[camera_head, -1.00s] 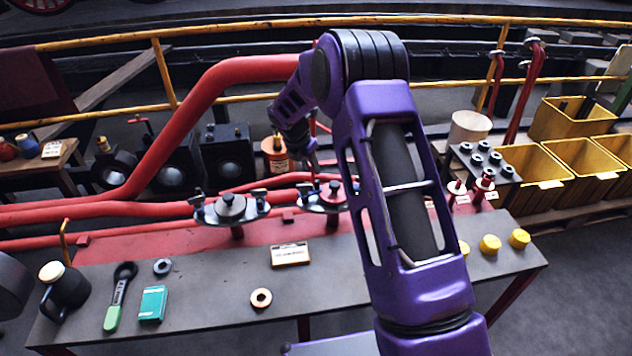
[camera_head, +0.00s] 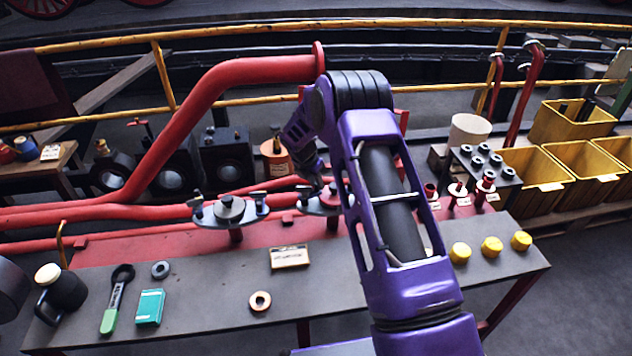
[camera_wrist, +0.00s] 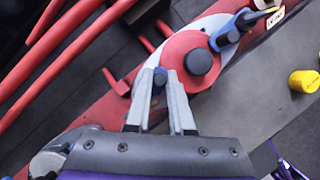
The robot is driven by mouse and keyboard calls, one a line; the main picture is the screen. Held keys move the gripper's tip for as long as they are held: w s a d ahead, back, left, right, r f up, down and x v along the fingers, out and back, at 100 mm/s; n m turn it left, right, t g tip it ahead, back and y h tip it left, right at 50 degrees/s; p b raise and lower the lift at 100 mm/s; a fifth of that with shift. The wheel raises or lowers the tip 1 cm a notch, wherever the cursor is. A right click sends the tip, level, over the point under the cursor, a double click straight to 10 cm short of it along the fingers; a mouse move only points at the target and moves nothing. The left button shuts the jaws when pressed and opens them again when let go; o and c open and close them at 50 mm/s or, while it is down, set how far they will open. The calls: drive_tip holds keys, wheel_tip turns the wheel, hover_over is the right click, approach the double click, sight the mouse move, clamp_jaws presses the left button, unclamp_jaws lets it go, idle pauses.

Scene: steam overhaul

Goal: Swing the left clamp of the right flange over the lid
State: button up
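The right flange (camera_head: 322,209) is partly hidden behind my arm in the head view. In the wrist view its red lid (camera_wrist: 178,57) has a dark round knob, and part of its pale flange rim (camera_wrist: 205,22) shows. One blue clamp (camera_wrist: 229,35) points outward on the upper right of the lid. My gripper (camera_wrist: 160,78) is at the lid's lower left edge. Its two fingertips are close together around the small blue end of the left clamp (camera_wrist: 160,75). They appear to touch it on both sides. Most of this clamp is hidden by the fingers.
The left flange (camera_head: 231,209) stands beside it with its own clamps. Red pipes (camera_head: 215,95) run behind the bench.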

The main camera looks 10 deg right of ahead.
clamp_jaws()
drive_tip(key=m, duration=0.2)
drive_tip(key=s+m+g+h, duration=0.1)
drive_tip(key=m, duration=0.1)
drive_tip(key=shift+s, duration=0.15)
drive_tip(key=shift+o, duration=2.2)
unclamp_jaws()
drive_tip(key=p+v, duration=0.2)
drive_tip(key=v, duration=1.5)
drive_tip(key=shift+w+r+p, duration=0.25)
drive_tip(key=shift+r+p, duration=0.05)
